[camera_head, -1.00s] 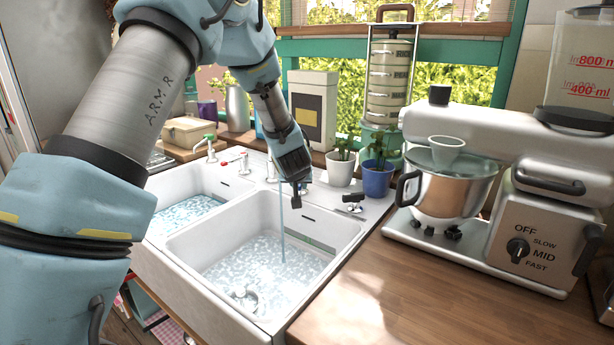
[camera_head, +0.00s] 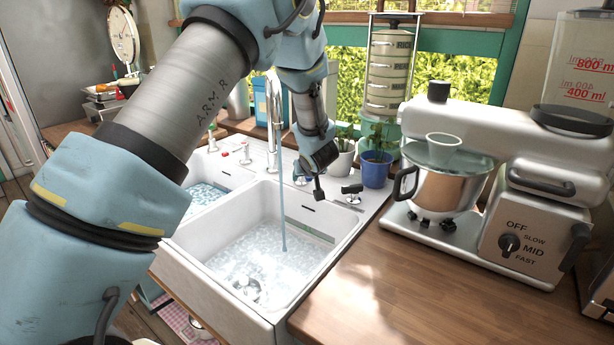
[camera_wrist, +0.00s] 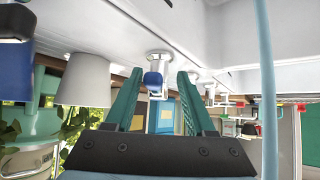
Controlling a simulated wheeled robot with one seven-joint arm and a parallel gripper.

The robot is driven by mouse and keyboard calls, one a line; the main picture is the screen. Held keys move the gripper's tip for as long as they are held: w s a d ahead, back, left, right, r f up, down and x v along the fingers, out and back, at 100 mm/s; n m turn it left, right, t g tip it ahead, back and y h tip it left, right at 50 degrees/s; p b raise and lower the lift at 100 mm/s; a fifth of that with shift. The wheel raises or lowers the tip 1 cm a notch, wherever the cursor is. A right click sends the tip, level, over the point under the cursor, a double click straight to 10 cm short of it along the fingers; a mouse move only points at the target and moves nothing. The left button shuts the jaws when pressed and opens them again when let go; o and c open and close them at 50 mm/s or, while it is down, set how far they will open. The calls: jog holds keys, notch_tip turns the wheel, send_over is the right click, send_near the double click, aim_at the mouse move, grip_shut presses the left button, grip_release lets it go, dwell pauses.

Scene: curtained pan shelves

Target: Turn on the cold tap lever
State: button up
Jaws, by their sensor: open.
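My gripper (camera_head: 318,190) is open and hangs at the back of the right-hand sink basin, just right of the tall metal spout (camera_head: 273,115). In the wrist view, which is upside down, its two green fingers (camera_wrist: 157,100) are apart. A tap lever with a blue end (camera_wrist: 153,80) shows between them, beyond the tips; contact cannot be told. Water (camera_head: 283,215) runs in a thin stream into the basin.
The white double sink (camera_head: 215,258) holds water. Taps with green (camera_head: 212,127) and red (camera_head: 243,148) ends stand behind the left basin. A white pot (camera_head: 341,165) and a blue pot (camera_head: 376,172) stand close behind the levers. A stand mixer (camera_head: 510,165) occupies the right counter.

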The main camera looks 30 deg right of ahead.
jog(key=shift+s+r, duration=0.15)
jog(key=shift+s, duration=0.05)
jog(key=shift+v, duration=0.75)
jog(key=v, duration=0.6)
dwell(0.5)
